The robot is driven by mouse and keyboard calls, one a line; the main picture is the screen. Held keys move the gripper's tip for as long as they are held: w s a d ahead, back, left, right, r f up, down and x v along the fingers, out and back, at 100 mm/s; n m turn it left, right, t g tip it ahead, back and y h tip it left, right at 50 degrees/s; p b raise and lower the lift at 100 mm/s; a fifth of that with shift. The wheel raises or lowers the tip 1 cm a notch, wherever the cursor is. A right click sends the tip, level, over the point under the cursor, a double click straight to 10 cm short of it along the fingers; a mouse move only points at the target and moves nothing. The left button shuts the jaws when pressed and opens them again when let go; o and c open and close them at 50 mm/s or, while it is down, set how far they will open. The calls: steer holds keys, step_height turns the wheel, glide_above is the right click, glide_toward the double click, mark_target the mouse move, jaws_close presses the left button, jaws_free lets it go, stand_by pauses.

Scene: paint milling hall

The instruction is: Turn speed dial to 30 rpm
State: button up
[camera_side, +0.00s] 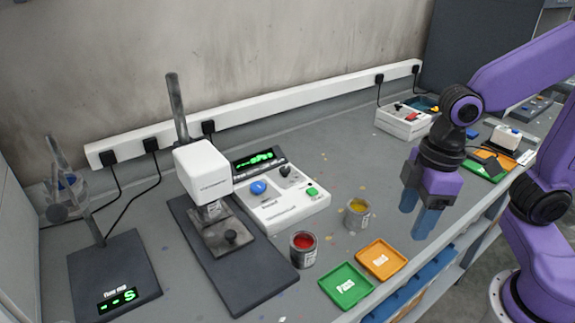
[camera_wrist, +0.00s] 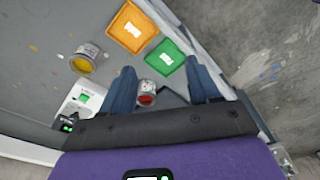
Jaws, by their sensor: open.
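A white control box (camera_side: 290,212) stands on the bench right of a white-headed stand device. On its top are a black knob (camera_side: 286,170), a blue knob (camera_side: 258,187) and a green button (camera_side: 311,191); a dark panel with green digits (camera_side: 253,158) is at its back. I cannot tell which knob is the speed dial, or read the digits or the dial setting. My gripper (camera_side: 416,215) points down, open and empty, well right of the box. In the wrist view the box shows partly at left (camera_wrist: 82,103); the knobs are not clear there.
A yellow-paint tin (camera_side: 357,214), a red-paint tin (camera_side: 303,249), an orange tray (camera_side: 381,259) and a green tray (camera_side: 346,286) lie toward the front edge. The stand device (camera_side: 203,167) flanks the box at left. A white switch box (camera_side: 402,121) stands behind my gripper.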

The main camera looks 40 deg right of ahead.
steer(key=w+a+r+m, duration=0.2)
steer(key=w+a, duration=0.1)
steer(key=w, duration=0.6)
steer(key=r+m+t, duration=0.2)
steer(key=m+t, duration=0.2)
steer(key=m, duration=0.1)
glide_above(285, 169)
steer(key=s+d, duration=0.3)
steer(key=s, duration=0.4)
steer(key=shift+n+g+y, duration=0.3)
steer(key=shift+y, duration=0.1)
steer(key=x, duration=1.7)
steer(key=shift+w+f, duration=0.2)
steer(key=c, duration=1)
